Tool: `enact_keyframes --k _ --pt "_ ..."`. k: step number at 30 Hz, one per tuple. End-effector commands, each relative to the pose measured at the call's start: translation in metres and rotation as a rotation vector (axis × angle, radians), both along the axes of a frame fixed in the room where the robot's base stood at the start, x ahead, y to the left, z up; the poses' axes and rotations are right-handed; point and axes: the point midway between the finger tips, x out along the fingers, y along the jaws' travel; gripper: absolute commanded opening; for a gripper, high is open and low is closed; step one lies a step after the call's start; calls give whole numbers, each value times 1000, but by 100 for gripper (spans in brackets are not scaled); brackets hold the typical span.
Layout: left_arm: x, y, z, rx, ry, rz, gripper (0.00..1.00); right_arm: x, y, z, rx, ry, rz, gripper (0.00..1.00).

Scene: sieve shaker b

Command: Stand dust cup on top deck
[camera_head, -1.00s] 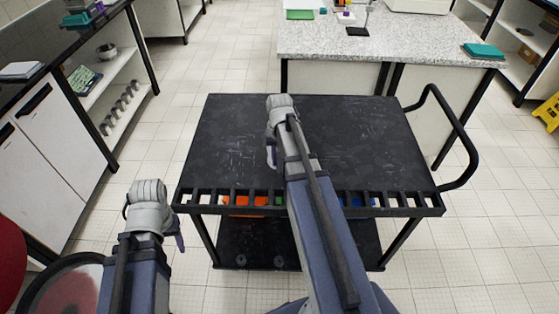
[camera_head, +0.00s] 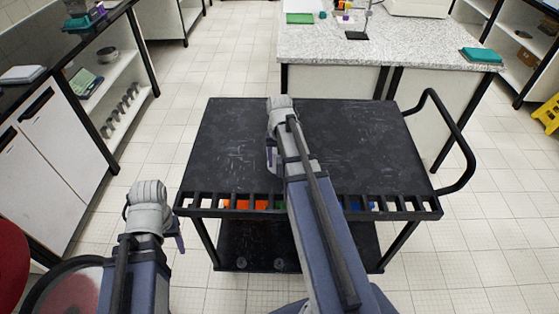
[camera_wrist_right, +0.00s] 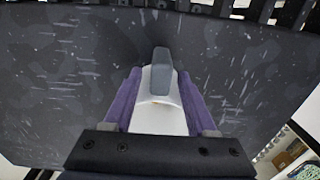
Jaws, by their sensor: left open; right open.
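The cart's black top deck (camera_head: 360,150) lies in front of me in the head view. My right gripper (camera_head: 271,158) is over the left-middle of this deck, pointing down, with its tips mostly hidden behind the wrist. In the right wrist view, the open purple jaws (camera_wrist_right: 165,100) have a white rounded piece with a grey upright tab (camera_wrist_right: 160,82) between them. This appears to be the dust cup, against the dark deck. I cannot tell if the fingers touch it. The head view does not show the cup. My left gripper (camera_head: 179,240) is open and empty, left of the cart.
A slotted rail (camera_head: 400,214) runs along the deck's near edge, with orange items (camera_head: 245,204) below it. A black handle (camera_head: 465,150) loops out at the right. A speckled bench (camera_head: 420,45) stands behind, cabinets (camera_head: 65,135) at the left. The rest of the deck looks clear.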

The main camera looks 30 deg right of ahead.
Motion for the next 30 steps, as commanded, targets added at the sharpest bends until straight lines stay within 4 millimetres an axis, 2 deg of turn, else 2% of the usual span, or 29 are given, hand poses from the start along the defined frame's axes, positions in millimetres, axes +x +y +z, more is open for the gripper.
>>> enact_keyframes --k 1,18,22,30 --pt "0 0 13 0 0 0 57 0 0 13 0 0 0 57" --pt "0 0 97 0 0 0 57 0 0 96 0 0 0 57" --pt "0 0 104 0 0 0 57 0 0 103 0 0 0 57" --pt "0 0 103 0 0 0 57 0 0 103 0 0 0 57"
